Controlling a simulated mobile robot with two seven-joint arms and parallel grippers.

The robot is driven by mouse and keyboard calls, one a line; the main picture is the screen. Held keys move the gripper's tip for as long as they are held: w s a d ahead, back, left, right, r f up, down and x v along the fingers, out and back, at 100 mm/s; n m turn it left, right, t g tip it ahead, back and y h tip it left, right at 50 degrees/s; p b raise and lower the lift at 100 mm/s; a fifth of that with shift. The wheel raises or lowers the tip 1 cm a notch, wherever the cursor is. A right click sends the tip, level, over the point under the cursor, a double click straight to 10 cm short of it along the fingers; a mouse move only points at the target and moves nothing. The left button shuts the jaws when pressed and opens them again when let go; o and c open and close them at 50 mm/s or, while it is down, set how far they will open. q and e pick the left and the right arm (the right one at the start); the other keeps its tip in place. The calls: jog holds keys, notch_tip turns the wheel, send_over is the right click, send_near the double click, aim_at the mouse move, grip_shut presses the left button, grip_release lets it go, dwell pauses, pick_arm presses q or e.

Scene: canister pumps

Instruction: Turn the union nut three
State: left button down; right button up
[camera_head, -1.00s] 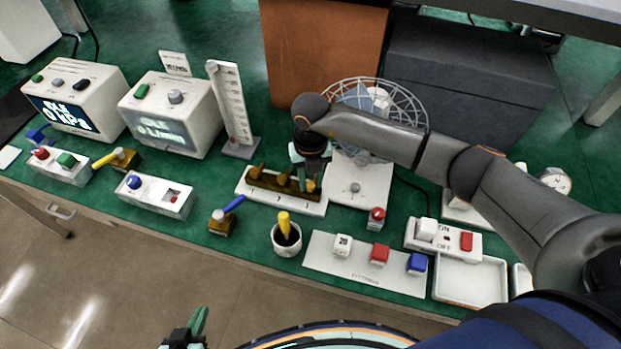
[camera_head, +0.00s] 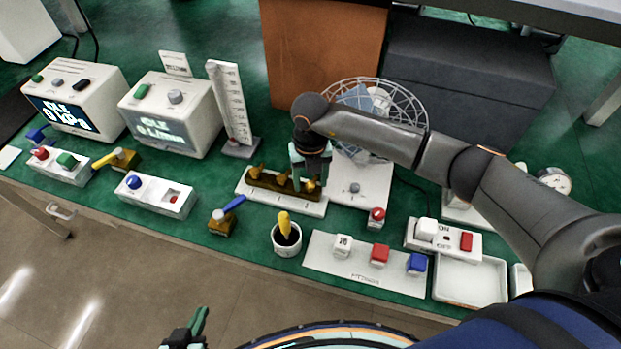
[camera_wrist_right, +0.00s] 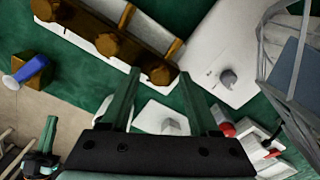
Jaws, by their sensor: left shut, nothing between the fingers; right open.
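A brass manifold (camera_head: 270,182) lies on a white base plate (camera_head: 262,198) near the middle of the bench, with several small brass nuts along it. Union nut three (camera_head: 311,186) is the rightmost. In the right wrist view this nut (camera_wrist_right: 160,75) shows between the tips of my open right gripper (camera_wrist_right: 160,72); whether the fingers touch it I cannot tell. In the head view my right gripper (camera_head: 310,178) points down over the nut and partly hides that end. My left gripper (camera_head: 198,325) is shut and empty, low in front of the bench.
A white plate with a knob (camera_head: 355,188) and a wire-guarded fan (camera_head: 405,100) stand close to the right and behind. A cup with a yellow-handled tool (camera_head: 286,238) and a blue-handled valve (camera_head: 222,222) stand in front. A flow gauge (camera_head: 232,110) rises behind left.

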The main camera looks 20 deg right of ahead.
aim_at(311, 184)
notch_tip(311, 184, up, 12)
jog(key=b, duration=0.1)
jog(key=shift+r, duration=0.25)
dwell(0.5)
